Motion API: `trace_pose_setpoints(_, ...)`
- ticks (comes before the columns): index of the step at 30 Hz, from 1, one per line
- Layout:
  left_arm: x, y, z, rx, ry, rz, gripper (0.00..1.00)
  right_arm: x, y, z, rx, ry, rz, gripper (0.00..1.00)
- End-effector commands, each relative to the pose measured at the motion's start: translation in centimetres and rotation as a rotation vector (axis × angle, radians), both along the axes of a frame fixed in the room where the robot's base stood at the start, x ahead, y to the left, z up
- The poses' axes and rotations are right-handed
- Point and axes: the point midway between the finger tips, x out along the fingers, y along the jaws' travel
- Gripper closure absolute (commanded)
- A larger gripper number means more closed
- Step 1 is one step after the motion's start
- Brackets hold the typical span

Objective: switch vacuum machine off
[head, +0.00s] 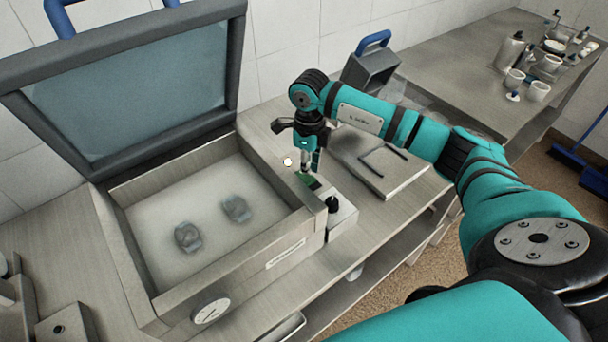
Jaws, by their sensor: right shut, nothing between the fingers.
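The vacuum machine (281,236) stands on the counter with its lid (135,95) raised. Two blurred greyish items (188,237) lie on the pale floor of its chamber. A round dial (211,310) is on its front face. A small control box with a green panel (308,181) and a black knob (333,204) is at its right side. My right gripper (308,172) is shut and empty, pointing down just above the green panel. I cannot tell whether it touches the panel. My left gripper is not in view.
A metal plate with dark handles (400,188) lies right of the control box, under my right arm. A grey box with a blue handle (370,73) stands behind. Cups and bottles (538,91) stand on the far right counter.

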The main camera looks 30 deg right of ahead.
Motion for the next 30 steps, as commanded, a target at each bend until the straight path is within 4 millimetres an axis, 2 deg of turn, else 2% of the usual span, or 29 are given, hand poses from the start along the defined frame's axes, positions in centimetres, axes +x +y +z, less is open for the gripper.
trace_pose_setpoints(30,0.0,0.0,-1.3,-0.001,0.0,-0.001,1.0,0.0,0.0,-1.6,0.0,0.0,-0.001,1.0)
